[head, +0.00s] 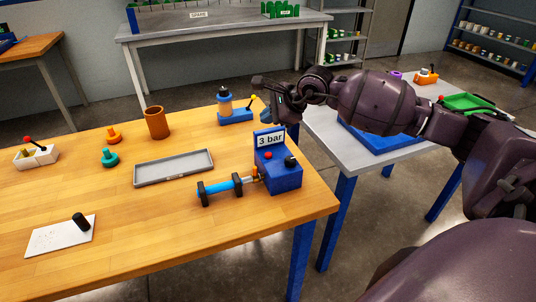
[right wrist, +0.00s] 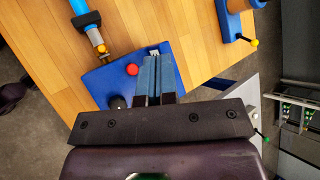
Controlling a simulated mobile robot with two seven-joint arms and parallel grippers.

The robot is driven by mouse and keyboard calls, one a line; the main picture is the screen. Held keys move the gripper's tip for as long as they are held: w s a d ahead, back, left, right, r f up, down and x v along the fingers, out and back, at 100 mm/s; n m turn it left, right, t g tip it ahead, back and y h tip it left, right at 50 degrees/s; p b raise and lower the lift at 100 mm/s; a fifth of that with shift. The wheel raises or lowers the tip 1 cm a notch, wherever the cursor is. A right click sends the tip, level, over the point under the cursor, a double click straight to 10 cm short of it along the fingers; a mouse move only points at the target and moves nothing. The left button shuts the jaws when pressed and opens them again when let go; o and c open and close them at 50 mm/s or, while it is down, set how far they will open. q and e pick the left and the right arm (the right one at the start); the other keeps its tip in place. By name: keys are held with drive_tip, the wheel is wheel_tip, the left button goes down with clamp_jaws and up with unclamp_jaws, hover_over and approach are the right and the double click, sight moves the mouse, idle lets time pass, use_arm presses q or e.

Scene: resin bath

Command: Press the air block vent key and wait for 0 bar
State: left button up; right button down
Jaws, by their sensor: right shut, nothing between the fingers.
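The air block (head: 283,181) is a blue box near the right front edge of the wooden table, and it also shows in the right wrist view (right wrist: 98,82). Its display (head: 270,139) reads 3 bar. A red button (head: 268,155) and a black knob (head: 290,161) sit on top; no label tells which is the vent key. My right gripper (head: 272,118) is shut and empty, above and behind the display. In the right wrist view its fingers (right wrist: 156,60) lie right of the red button (right wrist: 132,69), apart from it in the picture. My left gripper is out of view.
A blue cylinder with black end rings (head: 221,188) joins the block's left side. A grey tray (head: 174,167), a brown cup (head: 156,123) and a bottle on a blue base (head: 236,117) stand behind. A grey table (head: 345,160) lies right, across a gap.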

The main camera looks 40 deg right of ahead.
drive_tip(key=b, duration=0.3)
hover_over(269, 155)
wheel_tip(269, 155, down, 8)
drive_tip(key=shift+r, duration=0.2)
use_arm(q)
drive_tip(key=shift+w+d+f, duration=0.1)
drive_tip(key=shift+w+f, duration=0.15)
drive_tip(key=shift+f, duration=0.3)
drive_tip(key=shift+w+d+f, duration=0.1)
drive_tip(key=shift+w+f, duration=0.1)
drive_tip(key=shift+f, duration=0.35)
use_arm(e)
drive_tip(key=shift+w+f, duration=0.1)
drive_tip(key=shift+f, duration=0.55)
use_arm(q)
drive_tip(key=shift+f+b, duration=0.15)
drive_tip(key=shift+b, duration=0.15)
use_arm(e)
drive_tip(key=shift+f, duration=0.1)
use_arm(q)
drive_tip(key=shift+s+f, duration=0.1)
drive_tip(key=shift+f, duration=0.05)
use_arm(e)
drive_tip(key=shift+f, duration=0.3)
